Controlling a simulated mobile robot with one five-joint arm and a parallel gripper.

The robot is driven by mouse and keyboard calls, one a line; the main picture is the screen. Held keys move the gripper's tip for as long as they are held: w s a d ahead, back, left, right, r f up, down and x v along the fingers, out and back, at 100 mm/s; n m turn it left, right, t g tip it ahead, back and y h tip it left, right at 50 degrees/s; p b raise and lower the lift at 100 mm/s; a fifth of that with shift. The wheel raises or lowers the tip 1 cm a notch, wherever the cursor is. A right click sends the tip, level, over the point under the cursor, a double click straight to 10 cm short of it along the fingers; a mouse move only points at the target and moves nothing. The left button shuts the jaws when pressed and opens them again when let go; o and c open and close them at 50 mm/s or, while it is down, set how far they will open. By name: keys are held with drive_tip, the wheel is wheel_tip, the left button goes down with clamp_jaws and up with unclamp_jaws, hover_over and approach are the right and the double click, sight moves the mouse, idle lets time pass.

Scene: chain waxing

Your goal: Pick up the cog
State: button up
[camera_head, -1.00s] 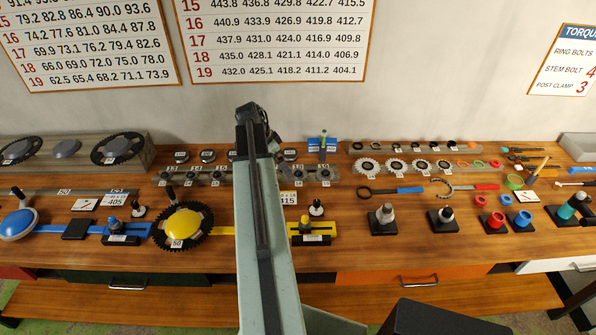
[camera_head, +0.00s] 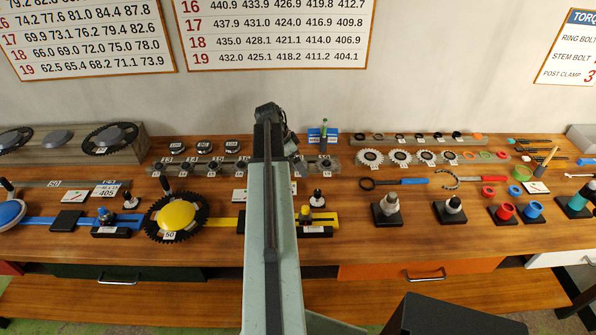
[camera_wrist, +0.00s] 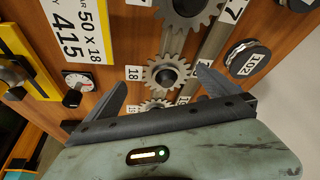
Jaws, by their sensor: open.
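Several grey toothed cogs with dark hubs stand in a row on a rail. In the wrist view, the cog beside the label 18 (camera_wrist: 166,74) lies between the fingers of my gripper (camera_wrist: 160,82). My gripper is open and empty, one finger to each side of that cog; I cannot tell the height gap. A larger cog (camera_wrist: 189,9) shows above it, near label 17, and another cog (camera_wrist: 155,106) is partly hidden by my gripper's body. In the head view, my arm hides part of the row; a cog (camera_head: 325,165) shows at its right end.
Black round pieces, one marked 102 (camera_wrist: 247,60), stand beside the rail. A yellow-centred chainring (camera_head: 177,217) and a black post (camera_head: 453,208) stand nearer the bench front.

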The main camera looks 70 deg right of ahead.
drive_tip(key=c, duration=1.1)
